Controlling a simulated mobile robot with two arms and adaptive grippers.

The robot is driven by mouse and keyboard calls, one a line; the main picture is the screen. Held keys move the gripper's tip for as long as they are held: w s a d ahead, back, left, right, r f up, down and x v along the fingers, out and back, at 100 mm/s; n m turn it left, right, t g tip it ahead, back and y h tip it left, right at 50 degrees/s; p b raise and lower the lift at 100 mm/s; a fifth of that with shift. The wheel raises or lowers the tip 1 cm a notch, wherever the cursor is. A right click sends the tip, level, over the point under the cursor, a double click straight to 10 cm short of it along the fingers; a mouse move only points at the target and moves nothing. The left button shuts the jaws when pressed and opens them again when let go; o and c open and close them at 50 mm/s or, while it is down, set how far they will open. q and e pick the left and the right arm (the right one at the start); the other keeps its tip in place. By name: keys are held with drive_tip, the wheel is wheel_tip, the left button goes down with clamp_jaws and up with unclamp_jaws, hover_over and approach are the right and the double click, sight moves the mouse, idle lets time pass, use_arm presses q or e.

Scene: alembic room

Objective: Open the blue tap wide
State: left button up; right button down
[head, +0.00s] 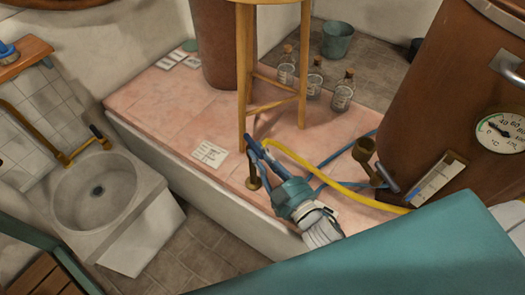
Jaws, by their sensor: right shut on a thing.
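The blue tap has a brass stem (253,182) standing near the front edge of the pink tiled platform, with a blue lever (252,147) at its top. My right gripper (266,160) reaches in from the lower right and is shut at the lever. Its fingers and the lever overlap in the picture, so the exact contact is hard to see. How far the tap is turned cannot be told. My left gripper is not in view.
A wooden stool (247,85) stands just behind the tap. A yellow hose (320,177) and a blue hose (340,152) run towards the copper vessel (440,90) at right. Glass bottles (314,78) stand behind. A stone sink (70,212) is at left.

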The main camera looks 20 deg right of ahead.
drive_tip(key=shift+a+m+h, duration=0.25)
drive_tip(key=shift+m+h, duration=0.25)
drive_tip(key=shift+h, duration=0.3)
drive_tip(key=shift+r, duration=0.15)
drive_tip(key=c, duration=1.7)
unclamp_jaws()
drive_tip(key=shift+s, duration=0.15)
drive_tip(key=shift+s, duration=0.35)
drive_tip(key=s, duration=0.3)
drive_tip(key=s+d, duration=0.1)
drive_tip(key=s, duration=0.7)
drive_tip(key=shift+d, duration=0.3)
